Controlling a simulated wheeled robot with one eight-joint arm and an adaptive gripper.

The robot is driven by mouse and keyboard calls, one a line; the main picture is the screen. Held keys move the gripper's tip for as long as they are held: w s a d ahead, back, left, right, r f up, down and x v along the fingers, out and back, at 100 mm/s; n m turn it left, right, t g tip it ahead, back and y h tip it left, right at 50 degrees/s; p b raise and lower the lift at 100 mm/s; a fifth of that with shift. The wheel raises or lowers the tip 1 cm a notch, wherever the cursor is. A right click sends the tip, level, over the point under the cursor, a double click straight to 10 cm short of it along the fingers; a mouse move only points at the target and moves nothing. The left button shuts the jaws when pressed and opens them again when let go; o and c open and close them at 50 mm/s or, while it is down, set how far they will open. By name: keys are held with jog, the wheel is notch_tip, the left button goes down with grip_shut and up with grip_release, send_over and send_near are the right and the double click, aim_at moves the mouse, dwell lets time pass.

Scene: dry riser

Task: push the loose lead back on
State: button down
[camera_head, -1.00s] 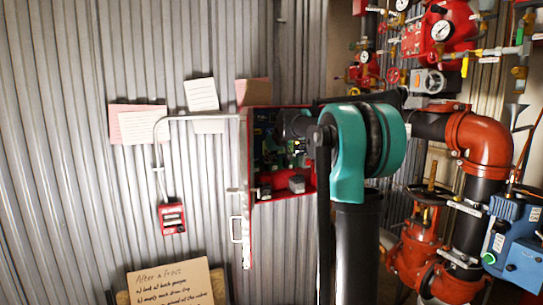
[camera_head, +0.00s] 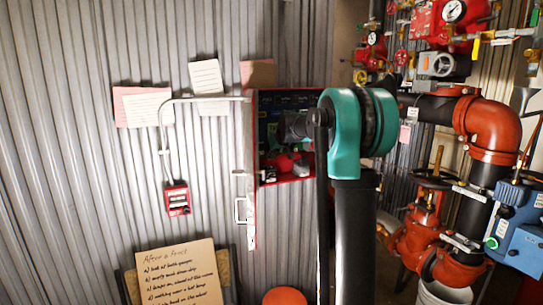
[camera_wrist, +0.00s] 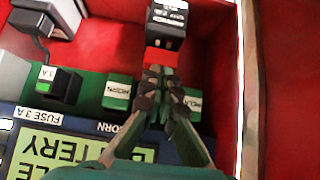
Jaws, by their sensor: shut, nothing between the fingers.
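The open red cabinet (camera_head: 250,175) is on the corrugated wall, partly hidden behind my arm. In the wrist view, its red inside (camera_wrist: 110,55) holds a black block with a white label (camera_wrist: 167,22), just beyond my fingertips. My gripper (camera_wrist: 163,75) is shut and empty, over a row of green terminals. One terminal marked HORN (camera_wrist: 118,92) is left of the fingers, another (camera_wrist: 193,100) partly behind them. A dark plug (camera_wrist: 62,84) with a short cable sits by the FUSE 3A label. I cannot tell which lead is loose. My fingertips are hidden in the head view.
A narrow cabinet wall (camera_wrist: 248,80) is close to the right of my fingers. Red pipes and valves (camera_head: 490,125) stand right of my arm. A red call box (camera_head: 177,198) and handwritten board (camera_head: 178,272) are at left.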

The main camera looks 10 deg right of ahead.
jog(key=shift+f, duration=1.2)
jog(key=shift+s, duration=0.1)
jog(key=w+a+r+v, duration=0.1)
jog(key=w+r+v, duration=0.1)
jog(key=v, duration=1.1)
jog(key=s+d+f+m+g+h, duration=0.1)
jog(key=s+f+g, duration=0.1)
jog(key=s+f, duration=1.6)
jog(key=s+d+f+m+g+h, duration=0.1)
jog(key=s+d+f+m+g, duration=0.1)
jog(key=s+f, duration=1.7)
jog(key=s, duration=0.5)
jog(key=shift+s, duration=0.3)
